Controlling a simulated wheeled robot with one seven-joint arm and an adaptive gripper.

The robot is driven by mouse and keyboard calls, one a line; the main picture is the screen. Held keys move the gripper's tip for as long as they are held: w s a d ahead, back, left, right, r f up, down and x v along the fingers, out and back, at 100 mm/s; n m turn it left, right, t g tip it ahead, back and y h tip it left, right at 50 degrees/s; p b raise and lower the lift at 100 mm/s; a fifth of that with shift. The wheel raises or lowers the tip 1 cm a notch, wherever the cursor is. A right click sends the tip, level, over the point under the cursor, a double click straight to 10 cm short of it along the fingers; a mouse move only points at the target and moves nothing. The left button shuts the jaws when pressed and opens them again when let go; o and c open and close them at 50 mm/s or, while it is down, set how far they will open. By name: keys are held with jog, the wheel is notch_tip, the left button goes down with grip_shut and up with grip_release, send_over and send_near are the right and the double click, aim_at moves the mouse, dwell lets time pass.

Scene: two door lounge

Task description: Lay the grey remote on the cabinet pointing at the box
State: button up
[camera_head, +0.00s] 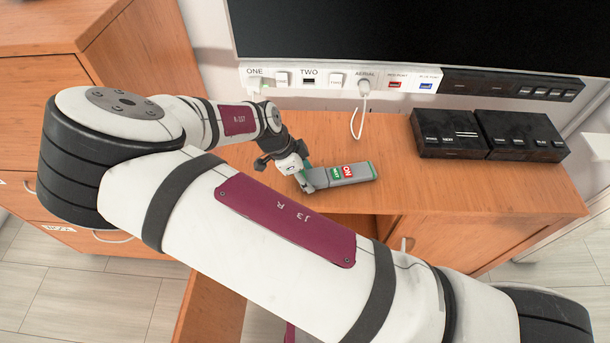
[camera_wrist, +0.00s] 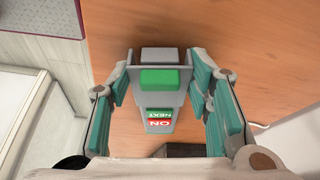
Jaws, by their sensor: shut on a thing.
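The grey remote (camera_head: 358,171) has a red ON button and a green NEXT button. It is at the cabinet (camera_head: 480,195) top, long side running left to right, with its right end toward the black boxes. I cannot tell whether it touches the wood. My gripper (camera_head: 303,180) is shut on its left part, partly hidden by my own arm. In the wrist view the teal-padded fingers of my gripper (camera_wrist: 160,88) flank the remote (camera_wrist: 160,100). A black box (camera_head: 446,134) and a second black box (camera_head: 525,137) stand side by side on the cabinet, right of the remote.
A white socket strip (camera_head: 340,78) with a hanging cable (camera_head: 357,125) runs along the wall under a dark screen (camera_head: 420,35). A taller wooden cabinet (camera_head: 150,60) stands at left. Bare cabinet top lies between the remote and the boxes.

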jog(key=shift+f, duration=0.1)
jog(key=o, duration=1.2)
jog(key=shift+o, duration=0.2)
jog(key=v, duration=1.2)
jog(key=shift+d, duration=0.1)
